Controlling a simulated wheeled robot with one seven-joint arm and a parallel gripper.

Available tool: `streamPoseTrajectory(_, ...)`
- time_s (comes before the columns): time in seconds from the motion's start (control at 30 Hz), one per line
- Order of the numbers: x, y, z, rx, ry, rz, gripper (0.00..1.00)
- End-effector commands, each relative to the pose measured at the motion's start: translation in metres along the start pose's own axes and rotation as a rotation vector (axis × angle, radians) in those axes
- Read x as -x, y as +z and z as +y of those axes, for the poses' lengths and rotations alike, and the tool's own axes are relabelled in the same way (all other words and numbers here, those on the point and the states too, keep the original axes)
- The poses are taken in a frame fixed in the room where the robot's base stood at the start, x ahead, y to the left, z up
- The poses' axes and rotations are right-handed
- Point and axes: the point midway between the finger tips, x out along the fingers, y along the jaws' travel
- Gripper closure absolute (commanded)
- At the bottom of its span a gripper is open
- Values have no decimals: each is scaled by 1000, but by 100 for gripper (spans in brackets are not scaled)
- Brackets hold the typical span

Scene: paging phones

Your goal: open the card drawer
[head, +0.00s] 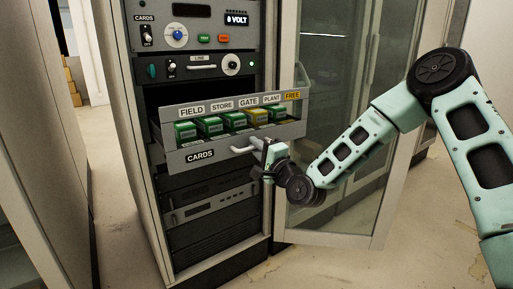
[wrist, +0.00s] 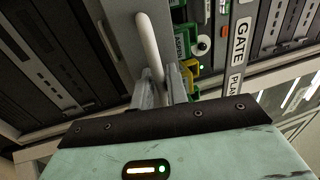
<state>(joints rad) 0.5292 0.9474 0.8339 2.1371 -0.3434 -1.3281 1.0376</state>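The card drawer (head: 236,152), a grey tray labelled CARDS, stands pulled out from the rack in the head view. Several green cards (head: 186,132) and a yellow card (head: 256,115) sit in it, behind labels FIELD, STORE, GATE, PLANT and FREE. The pale bar handle (head: 243,149) is on its front; it also shows in the wrist view (wrist: 147,40). My gripper (head: 268,157) is at the handle's right end. In the wrist view its fingers (wrist: 161,84) are close together with the bar running between them, and they appear shut on it. The exact contact is partly hidden.
Rack panels with a knob (head: 176,36), switches and buttons are above the drawer; dark units (head: 212,211) are below. A glass door (head: 340,225) stands behind my arm at right. A grey cabinet (head: 40,150) is at left. Floor shows in front.

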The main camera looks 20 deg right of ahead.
Motion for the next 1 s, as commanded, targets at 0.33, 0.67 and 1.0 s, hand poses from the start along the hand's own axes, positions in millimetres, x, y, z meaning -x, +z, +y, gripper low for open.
streamPoseTrajectory(0.33, 8, 0, 0, 0, 1, 0, 85)
streamPoseTrajectory(0.67, 75, -1, 2, -1, 3, 1, 85)
streamPoseTrajectory(1.0, 148, 0, -5, -4, 3, 1, 85)
